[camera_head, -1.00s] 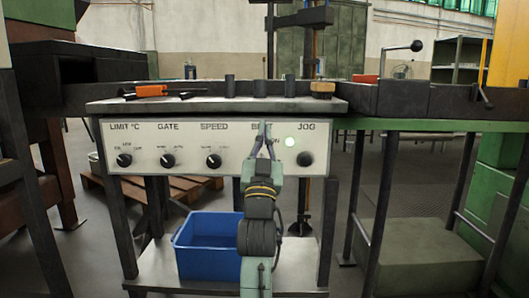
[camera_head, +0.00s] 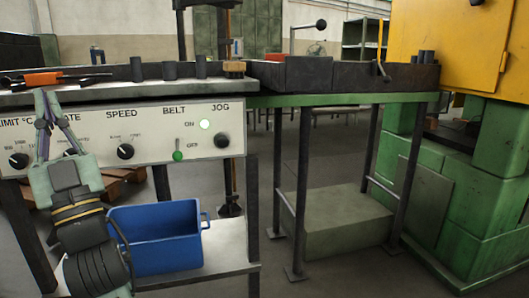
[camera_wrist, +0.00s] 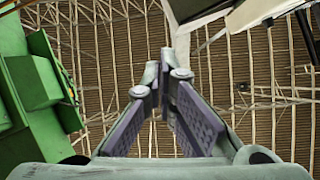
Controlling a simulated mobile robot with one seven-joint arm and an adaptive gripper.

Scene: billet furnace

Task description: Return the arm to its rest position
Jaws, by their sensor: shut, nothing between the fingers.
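My gripper (camera_head: 43,108) is in front of the left part of the control panel (camera_head: 150,148) in the head view, pointing up, its fingers together and empty. It hides part of the panel's lettering and a knob. In the wrist view my gripper (camera_wrist: 165,70) shows its two padded fingers meeting at the tips, with nothing between them. Behind them is the roof of the hall (camera_wrist: 240,60). I cannot tell whether the fingers touch the panel.
A blue bin (camera_head: 155,238) stands on the shelf below the panel. A green-framed table (camera_head: 340,98) stands to the right, with a yellow and green machine (camera_head: 470,190) beyond it. An orange-handled tool (camera_head: 55,77) and dark cylinders (camera_head: 168,70) lie and stand on the panel's top.

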